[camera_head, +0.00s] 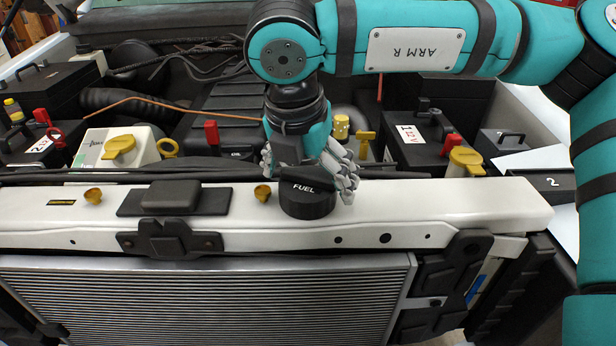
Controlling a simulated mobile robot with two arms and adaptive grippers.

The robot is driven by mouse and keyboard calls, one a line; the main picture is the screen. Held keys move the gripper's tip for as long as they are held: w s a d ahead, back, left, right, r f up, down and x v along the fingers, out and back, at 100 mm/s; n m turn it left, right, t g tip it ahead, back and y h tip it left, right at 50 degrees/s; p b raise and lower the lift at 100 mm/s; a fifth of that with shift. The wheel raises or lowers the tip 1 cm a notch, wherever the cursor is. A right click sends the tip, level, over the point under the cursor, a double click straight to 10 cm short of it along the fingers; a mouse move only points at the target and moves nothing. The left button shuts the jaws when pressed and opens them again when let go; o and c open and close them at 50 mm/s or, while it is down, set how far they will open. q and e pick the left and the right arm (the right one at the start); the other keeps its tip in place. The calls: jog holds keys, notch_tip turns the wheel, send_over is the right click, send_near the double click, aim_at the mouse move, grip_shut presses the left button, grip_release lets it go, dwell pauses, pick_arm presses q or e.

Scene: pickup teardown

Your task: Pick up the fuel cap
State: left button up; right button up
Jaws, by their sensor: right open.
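The fuel cap (305,206) is a round black cap marked "FUEL" with a raised grip on top. It sits on the white front crossbar of the pickup, right of the hood latch. My right gripper (318,180) points down at the cap from behind and above, with its grey fingers spread. Some fingers show beside the cap's right side; whether they touch it cannot be told. The far side of the cap is partly hidden by the gripper. My left gripper is not in view.
The white crossbar (430,205) carries a black latch (172,198) and yellow knobs (93,196). The radiator (210,300) is below. Behind are a white reservoir with a yellow cap (119,148), a battery (420,147) with red terminals, and another yellow cap (465,158).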

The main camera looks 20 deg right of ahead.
jog(key=shift+c, duration=0.4)
jog(key=c, duration=1)
jog(key=shift+o, duration=0.2)
jog(key=shift+r, duration=0.15)
